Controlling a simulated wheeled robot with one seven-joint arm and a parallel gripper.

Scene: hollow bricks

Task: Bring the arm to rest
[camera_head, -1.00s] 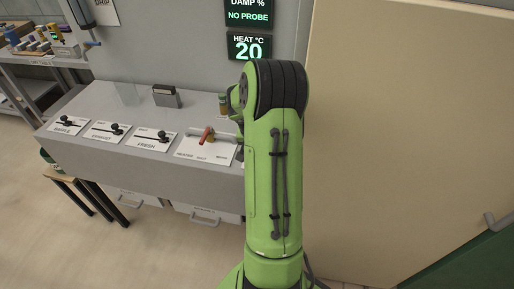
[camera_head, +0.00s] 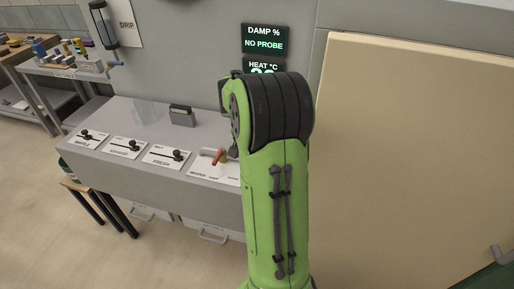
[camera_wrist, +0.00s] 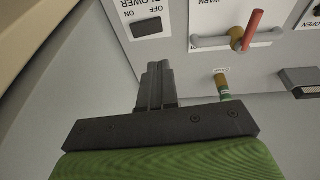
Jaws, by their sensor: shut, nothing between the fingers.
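My green arm (camera_head: 275,200) stands raised in the middle of the head view, with its black joint at the top. It hides my gripper there. In the wrist view my gripper (camera_wrist: 158,72) is shut and empty. Its dark fingers are together in front of the grey panel, close to the blower switch (camera_wrist: 146,26). I cannot tell whether the fingertips touch the panel.
The grey console (camera_head: 118,172) carries sliding levers (camera_head: 178,155) and a red-handled valve (camera_head: 219,157). The valve's red handle also shows in the wrist view (camera_wrist: 253,30). A large beige panel (camera_head: 415,150) stands right of my arm. Open floor (camera_head: 40,220) lies at the left.

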